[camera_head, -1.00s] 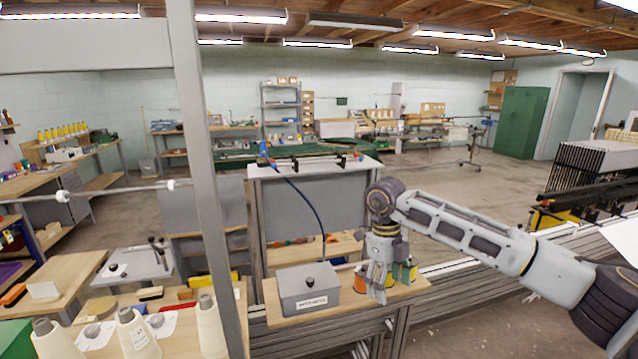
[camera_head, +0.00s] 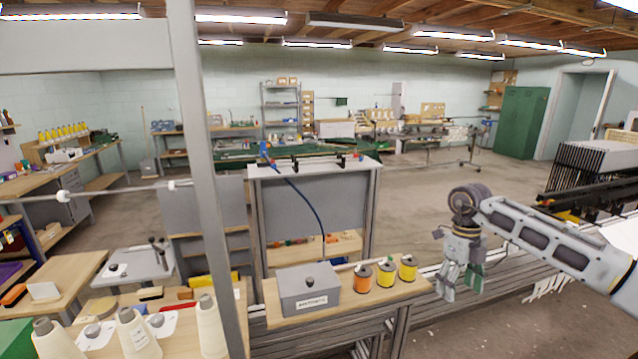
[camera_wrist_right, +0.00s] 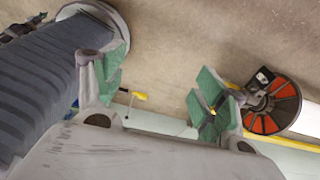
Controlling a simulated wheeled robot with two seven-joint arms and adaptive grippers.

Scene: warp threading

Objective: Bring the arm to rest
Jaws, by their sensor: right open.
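My right gripper (camera_head: 460,290) hangs pointing down in the head view, past the right end of the small wooden bench, beside a grey metal rail. Its green-padded fingers are apart. It also shows in the right wrist view (camera_wrist_right: 160,92), with nothing between the two pads. My right arm (camera_head: 555,240) reaches in from the right edge, bent down at the wrist. My left gripper is in neither view.
A grey upright post (camera_head: 202,170) stands left. Black-framed equipment (camera_head: 590,175) is at the right. Open floor (camera_head: 430,205) lies behind the arm.

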